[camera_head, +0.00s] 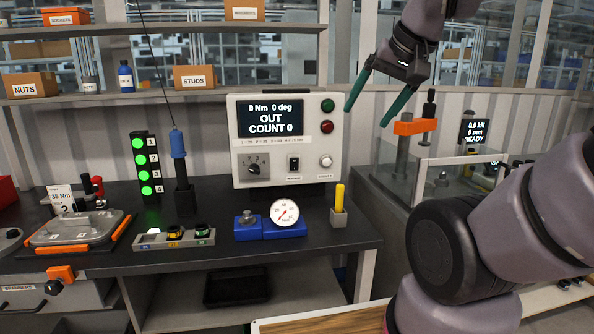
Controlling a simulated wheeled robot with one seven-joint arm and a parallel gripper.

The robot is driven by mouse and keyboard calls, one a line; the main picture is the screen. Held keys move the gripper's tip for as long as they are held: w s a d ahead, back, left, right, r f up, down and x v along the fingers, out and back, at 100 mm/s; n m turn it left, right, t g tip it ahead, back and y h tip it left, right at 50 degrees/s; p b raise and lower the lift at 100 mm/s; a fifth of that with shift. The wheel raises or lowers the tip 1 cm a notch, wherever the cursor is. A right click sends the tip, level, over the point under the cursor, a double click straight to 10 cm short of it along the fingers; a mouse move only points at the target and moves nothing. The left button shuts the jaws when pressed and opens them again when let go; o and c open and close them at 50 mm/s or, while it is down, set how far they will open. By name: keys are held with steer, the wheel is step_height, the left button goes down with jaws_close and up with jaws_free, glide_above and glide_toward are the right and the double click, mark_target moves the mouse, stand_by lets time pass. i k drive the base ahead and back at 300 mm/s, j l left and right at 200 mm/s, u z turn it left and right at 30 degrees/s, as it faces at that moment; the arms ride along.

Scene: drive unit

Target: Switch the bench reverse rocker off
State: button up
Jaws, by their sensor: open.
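A white control box (242,152) stands at the back of the dark bench. Its screen (270,117) reads 0 Nm 0 deg, OUT, COUNT 0. The small black rocker (294,164) sits on its lower panel, between a rotary selector knob (254,169) and a pale round knob (326,161). The label under the rocker is too small to read, and I cannot tell which way it is tipped. My gripper (366,117) hangs to the right of the box, above the bench, with two teal fingers spread apart and nothing between them. It is apart from the rocker.
A green button (327,105) and a red button (327,127) sit on the box's right side. A dial gauge (285,213), a yellow-handled tool (339,197) and a blue-topped driver (178,145) stand on the bench. An orange clamp press (415,127) stands to the right.

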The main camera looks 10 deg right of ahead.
mark_target(295, 162)
steer(key=i+j+z, duration=0.25)
steer(key=j, duration=0.3)
steer(key=i+j+z, duration=0.25)
steer(key=j, duration=0.4)
steer(key=i, duration=0.1)
